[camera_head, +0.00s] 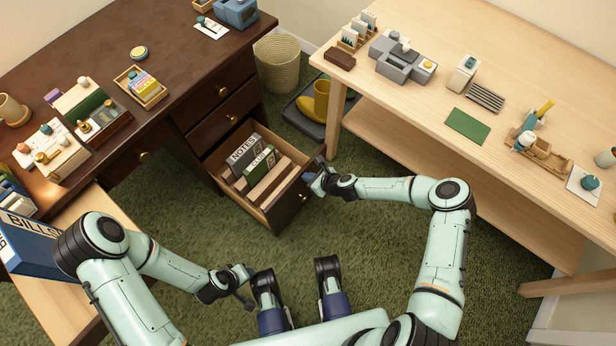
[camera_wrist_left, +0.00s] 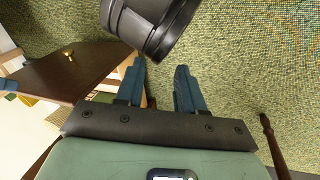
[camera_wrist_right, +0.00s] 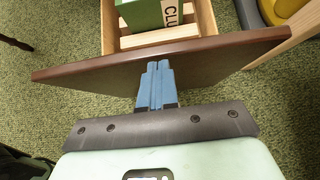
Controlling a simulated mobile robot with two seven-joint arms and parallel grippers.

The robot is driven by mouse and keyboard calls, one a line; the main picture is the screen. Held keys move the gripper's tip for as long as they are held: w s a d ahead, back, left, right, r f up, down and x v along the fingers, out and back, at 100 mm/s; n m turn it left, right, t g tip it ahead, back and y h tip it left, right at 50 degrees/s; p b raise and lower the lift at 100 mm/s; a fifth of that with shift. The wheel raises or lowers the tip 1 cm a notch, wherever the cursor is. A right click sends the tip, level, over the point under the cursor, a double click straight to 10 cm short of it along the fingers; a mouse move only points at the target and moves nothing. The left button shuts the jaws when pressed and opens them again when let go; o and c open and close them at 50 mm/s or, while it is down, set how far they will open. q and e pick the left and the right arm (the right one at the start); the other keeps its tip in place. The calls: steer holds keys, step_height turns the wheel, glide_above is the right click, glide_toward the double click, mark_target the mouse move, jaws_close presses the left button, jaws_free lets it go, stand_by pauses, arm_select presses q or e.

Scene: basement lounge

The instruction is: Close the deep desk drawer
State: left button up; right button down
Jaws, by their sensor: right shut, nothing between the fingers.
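The deep desk drawer (camera_head: 292,203) is the bottom one of the dark wooden desk and stands pulled out. Books marked NOTES and CLUB (camera_head: 260,163) and wooden dividers are inside. My right gripper (camera_head: 313,177) is at the drawer's front panel. In the right wrist view its blue fingers (camera_wrist_right: 157,82) are together and empty, with tips at the panel (camera_wrist_right: 215,62); I cannot tell whether they touch. My left gripper (camera_head: 248,281) is low over the carpet, away from the drawer. In the left wrist view its fingers (camera_wrist_left: 158,88) are apart with nothing between them.
Two shut drawers with brass knobs (camera_head: 223,91) are above the open one. A light wooden table (camera_head: 530,75) stands to the right. Yellow boots (camera_head: 318,100) on a grey tray (camera_head: 293,117) and a basket (camera_head: 277,64) are behind the drawer. Green carpet in front is clear.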

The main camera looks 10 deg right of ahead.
steer(key=shift+w+a, duration=0.1)
steer(key=shift+w, duration=0.15)
